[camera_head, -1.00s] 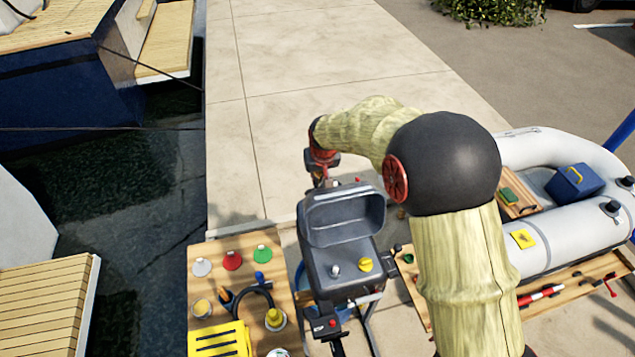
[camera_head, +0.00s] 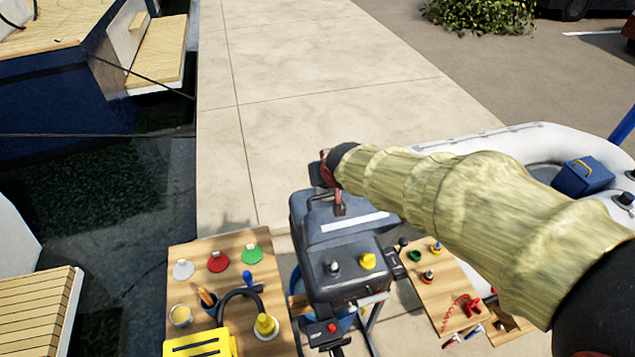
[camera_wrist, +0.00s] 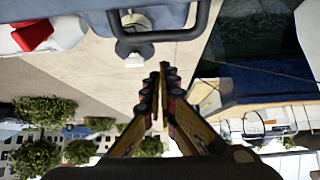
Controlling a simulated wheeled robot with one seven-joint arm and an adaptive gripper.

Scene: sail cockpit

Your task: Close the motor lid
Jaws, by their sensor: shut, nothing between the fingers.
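The dark grey motor (camera_head: 345,290) stands in the lower middle of the head view. Its top face shows with a grey knob (camera_head: 333,267) and a yellow knob (camera_head: 368,261). The motor lid (camera_head: 325,232) is at the far side of the top, tilted partway over it, with a white strip on its outer face. The knobs remain uncovered. My gripper (camera_head: 339,209) points down at the lid from behind, its tips at or very near it; contact is unclear. In the wrist view my gripper's fingers (camera_wrist: 163,75) are together and empty, with a dark bar-like handle (camera_wrist: 155,36) beyond them.
A wooden board (camera_head: 180,260) with coloured caps and tools is left of the motor. Another board (camera_head: 430,290) with small parts is at right. A pale inflatable boat (camera_head: 475,142) lies behind my arm. Open paving (camera_head: 310,90) extends beyond the motor.

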